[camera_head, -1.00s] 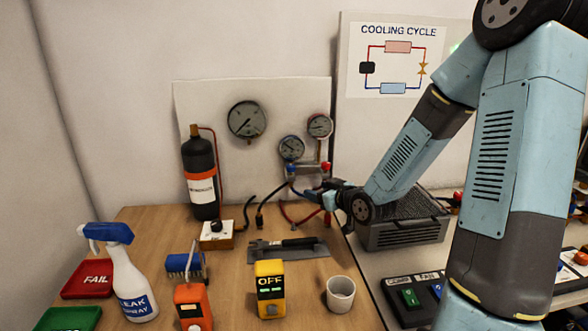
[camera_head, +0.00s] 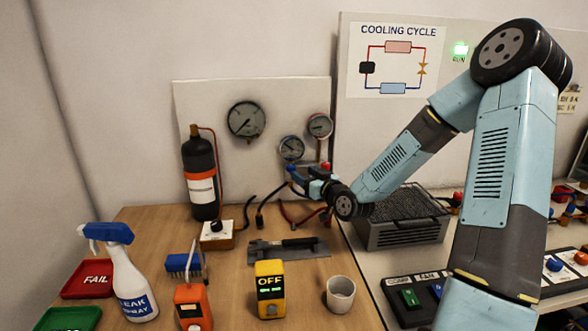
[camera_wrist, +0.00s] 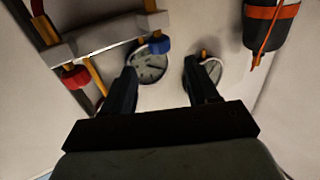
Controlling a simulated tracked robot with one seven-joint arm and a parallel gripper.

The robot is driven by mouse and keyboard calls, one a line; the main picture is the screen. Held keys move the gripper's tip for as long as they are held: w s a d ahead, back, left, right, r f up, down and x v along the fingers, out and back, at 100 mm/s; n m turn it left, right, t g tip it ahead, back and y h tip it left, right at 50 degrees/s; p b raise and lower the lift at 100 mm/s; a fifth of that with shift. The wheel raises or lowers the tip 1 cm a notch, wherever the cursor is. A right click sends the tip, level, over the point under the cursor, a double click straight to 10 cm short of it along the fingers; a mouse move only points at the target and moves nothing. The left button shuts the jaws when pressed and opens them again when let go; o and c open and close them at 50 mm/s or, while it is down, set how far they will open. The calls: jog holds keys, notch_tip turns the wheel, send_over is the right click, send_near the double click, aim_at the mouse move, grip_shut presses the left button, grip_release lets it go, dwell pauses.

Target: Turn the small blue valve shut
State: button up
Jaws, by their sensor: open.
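The small blue valve (camera_head: 291,168) is on the gauge manifold below the two small gauges. It also shows in the wrist view as a blue knob (camera_wrist: 159,46), beyond the fingertips and nearer the left finger. My gripper (camera_head: 301,179) is just in front of the manifold, at its left side. In the wrist view my gripper (camera_wrist: 159,70) has its two fingers wide apart, with nothing between them that I can see held. Contact with the blue knob cannot be told. A red valve (camera_wrist: 76,77) sits on the other end of the manifold.
Small gauges (camera_head: 291,148) (camera_head: 320,126) are just above the manifold, and hoses (camera_head: 292,214) hang below. A black bottle (camera_head: 201,170) stands to the left. A flat tool (camera_head: 287,248), yellow meter (camera_head: 270,289) and cup (camera_head: 340,294) are on the bench. A grey vented unit (camera_head: 405,228) lies right.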

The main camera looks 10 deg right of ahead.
aim_at(294, 167)
jog(key=x, duration=0.7)
jog(key=c, duration=1)
jog(key=shift+c, duration=0.2)
